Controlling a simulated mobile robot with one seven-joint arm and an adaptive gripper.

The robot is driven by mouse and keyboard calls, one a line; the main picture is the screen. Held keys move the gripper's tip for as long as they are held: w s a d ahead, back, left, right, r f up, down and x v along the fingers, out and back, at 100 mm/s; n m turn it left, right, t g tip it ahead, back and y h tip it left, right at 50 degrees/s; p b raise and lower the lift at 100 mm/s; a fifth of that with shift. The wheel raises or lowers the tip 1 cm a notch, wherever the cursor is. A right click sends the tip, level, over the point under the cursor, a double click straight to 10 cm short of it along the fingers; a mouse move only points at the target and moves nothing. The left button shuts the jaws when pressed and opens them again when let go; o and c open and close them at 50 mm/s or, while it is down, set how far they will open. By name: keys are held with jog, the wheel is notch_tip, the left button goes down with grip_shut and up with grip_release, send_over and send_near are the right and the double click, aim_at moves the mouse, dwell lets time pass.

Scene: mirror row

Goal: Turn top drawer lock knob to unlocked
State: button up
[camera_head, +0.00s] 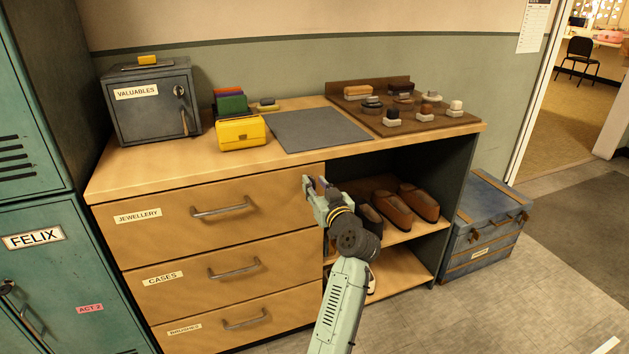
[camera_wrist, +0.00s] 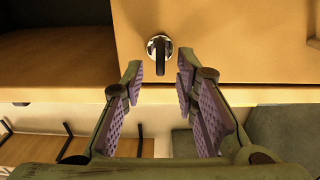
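The lock knob (camera_wrist: 160,48) is a round chrome plate with a dark turn piece that stands upright in the wrist picture. It sits on the face of the top drawer (camera_head: 275,200), labelled JEWELLERY, near its right end. In the head view the knob is hidden behind my gripper (camera_head: 314,187). In the wrist view my gripper (camera_wrist: 161,72) is open, with its purple-padded fingertips to either side of the turn piece and a gap on both sides. I see no contact with the knob.
Open shelves with brown shoes (camera_head: 393,209) lie right of my gripper. A grey safe (camera_head: 150,105) and yellow box (camera_head: 241,132) stand on top. A blue trunk (camera_head: 478,240) stands at right.

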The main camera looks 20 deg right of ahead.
jog(key=shift+w, duration=0.6)
grip_shut()
